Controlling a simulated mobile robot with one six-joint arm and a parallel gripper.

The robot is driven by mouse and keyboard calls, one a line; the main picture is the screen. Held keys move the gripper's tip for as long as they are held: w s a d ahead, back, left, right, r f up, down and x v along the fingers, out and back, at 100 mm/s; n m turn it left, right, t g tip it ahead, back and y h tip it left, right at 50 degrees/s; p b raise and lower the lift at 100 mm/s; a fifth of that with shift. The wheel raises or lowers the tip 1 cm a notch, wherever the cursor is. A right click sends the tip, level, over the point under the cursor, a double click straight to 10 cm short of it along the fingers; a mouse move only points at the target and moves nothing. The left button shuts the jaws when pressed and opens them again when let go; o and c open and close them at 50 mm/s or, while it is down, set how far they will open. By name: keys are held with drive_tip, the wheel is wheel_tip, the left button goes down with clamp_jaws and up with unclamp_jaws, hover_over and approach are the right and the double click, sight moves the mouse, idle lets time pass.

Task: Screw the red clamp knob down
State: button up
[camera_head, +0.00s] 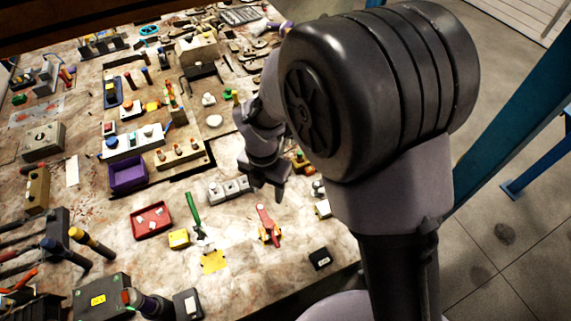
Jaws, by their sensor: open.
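A red, handle-like part (264,217) stands on a small orange-and-red base on the front part of the table. It may be the red clamp knob, but it is too small to be sure. My gripper (266,188) is open, with its fingers pointing down, and appears just behind this red part in the picture. It looks apart from it, and its height above the table cannot be told. I see nothing held between the fingers, though the view there is small and dark.
The table (335,240) is crowded. Grey boxes (230,188) stand left of my gripper. A green lever (192,210), a red tray (151,221) and a purple bin (128,174) lie further left. A black block (320,258) sits near the front edge. Bare table surrounds the red part.

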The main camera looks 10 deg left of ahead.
drive_tip(key=b, duration=0.1)
hover_over(268, 223)
wheel_tip(268, 223, down, 5)
wheel_tip(268, 223, down, 10)
drive_tip(key=shift+s+f+b, duration=0.1)
drive_tip(key=shift+f+b, duration=0.15)
drive_tip(key=shift+b, duration=0.5)
drive_tip(key=shift+f, duration=0.55)
clamp_jaws()
drive_tip(key=shift+m, duration=0.3)
